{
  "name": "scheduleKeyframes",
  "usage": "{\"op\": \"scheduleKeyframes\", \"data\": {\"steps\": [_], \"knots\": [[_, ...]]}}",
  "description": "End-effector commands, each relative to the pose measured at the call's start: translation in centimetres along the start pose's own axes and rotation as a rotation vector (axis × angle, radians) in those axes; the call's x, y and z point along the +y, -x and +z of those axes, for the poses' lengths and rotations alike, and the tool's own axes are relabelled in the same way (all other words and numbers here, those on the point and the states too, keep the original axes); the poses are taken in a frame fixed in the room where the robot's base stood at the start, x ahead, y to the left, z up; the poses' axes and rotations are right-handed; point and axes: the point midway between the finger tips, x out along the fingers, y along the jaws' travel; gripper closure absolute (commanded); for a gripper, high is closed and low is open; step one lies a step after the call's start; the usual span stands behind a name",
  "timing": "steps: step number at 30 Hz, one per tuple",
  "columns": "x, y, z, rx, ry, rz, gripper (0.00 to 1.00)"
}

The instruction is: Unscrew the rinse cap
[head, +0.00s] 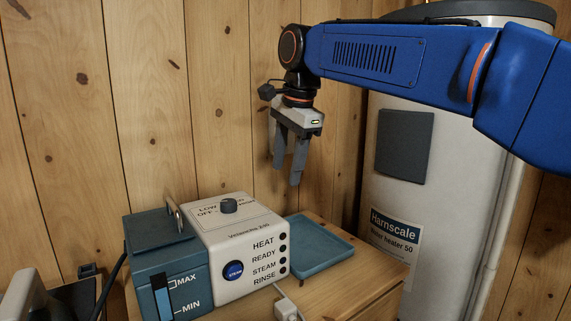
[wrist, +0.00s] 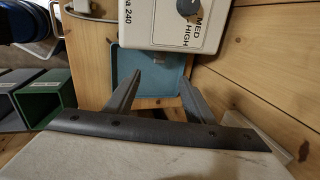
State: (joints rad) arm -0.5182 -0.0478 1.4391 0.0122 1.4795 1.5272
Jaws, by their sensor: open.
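A white steam unit (head: 235,245) with a teal water tank (head: 165,265) stands on a wooden cabinet. It has a dark dial on top, a round blue steam button (head: 233,271) and several indicator lights, one labelled RINSE. I cannot make out a rinse cap in either view. My gripper (head: 287,172) hangs in the air, fingers down, above and behind the unit's right side. Its fingers are open and empty. In the wrist view the fingers (wrist: 159,96) straddle the teal tray below, with the white unit (wrist: 180,22) and its dial (wrist: 188,7) beyond.
A shallow teal tray (head: 293,262) lies on the cabinet top (head: 372,273) right of the unit. A large white water heater (head: 395,205) stands at the right. A plank wall (head: 155,100) closes the back. A green open box (wrist: 42,105) shows at left in the wrist view.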

Motion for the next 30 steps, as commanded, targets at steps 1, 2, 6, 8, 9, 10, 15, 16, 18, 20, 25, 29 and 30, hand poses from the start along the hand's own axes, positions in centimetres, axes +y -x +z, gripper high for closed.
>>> {"op": "scheduleKeyframes", "data": {"steps": [1,2,6,8,9,10,15,16,18,20,25,29,30], "knots": [[0.0,-0.3,0.0,0.0,-0.001,0.001,0.51],[0.0,-0.5,0.0,0.0,-0.001,0.001,0.51],[0.0,-2.2,0.0,0.0,-0.001,0.002,0.51],[0.1,-3.1,0.0,0.0,-0.001,0.003,0.51],[0.1,-3.8,0.0,0.0,-0.001,0.003,0.51],[0.0,-4.2,0.0,0.0,-0.001,0.002,0.51],[0.1,-7.0,0.0,0.0,0.0,0.003,0.51],[0.1,-7.5,0.0,0.0,0.0,0.003,0.51],[0.1,-8.7,0.0,0.0,0.0,0.003,0.51],[0.1,-9.6,0.0,0.0,0.0,0.003,0.51],[0.1,-12.3,-0.1,0.0,0.0,0.003,0.51],[0.1,-14.2,-0.1,0.0,0.0,0.003,0.51],[0.1,-14.8,-0.1,0.0,0.0,0.002,0.51]]}}
